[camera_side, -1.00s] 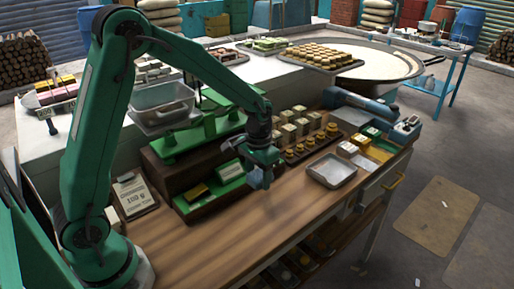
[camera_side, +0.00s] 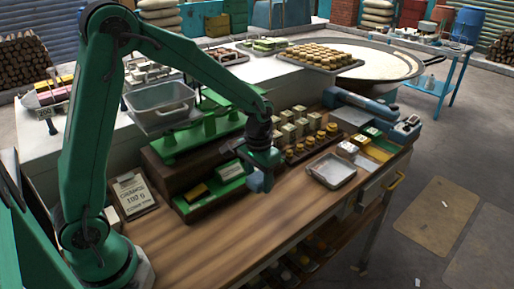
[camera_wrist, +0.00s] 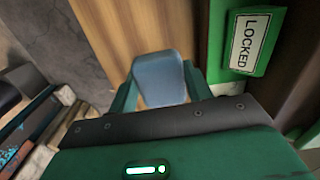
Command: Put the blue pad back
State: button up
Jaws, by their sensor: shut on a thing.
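My gripper (camera_side: 262,176) is shut on the blue pad (camera_wrist: 158,78), which fills the space between the green fingers in the wrist view. In the side view, the pad (camera_side: 254,183) shows partly below the fingers, in front of the dark stepped stand (camera_side: 160,178). The pad looks raised above the wooden bench (camera_side: 225,240), but its exact height is hard to tell. The green plate marked LOCKED (camera_wrist: 248,42) is right of the pad in the wrist view.
A balance with a metal pan (camera_side: 160,103) stands at the back left. A rack of small brass weights (camera_side: 312,142) and an empty metal tray (camera_side: 331,171) lie to the right. The bench front is clear.

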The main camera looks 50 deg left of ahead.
jog(key=s+d+r+n, duration=0.1)
jog(key=s+d+n, duration=0.1)
jog(key=s+d, duration=0.3)
jog(key=s+d+r+n, duration=0.1)
jog(key=s+d, duration=0.4)
jog(key=s, duration=0.9)
jog(key=shift+r+n, duration=0.25)
jog(key=shift+n, duration=0.25)
jog(key=shift+a, duration=0.1)
send_over(224, 232)
notch_tip(224, 232, down, 7)
jog(key=shift+f, duration=2)
jog(key=shift+f, duration=0.1)
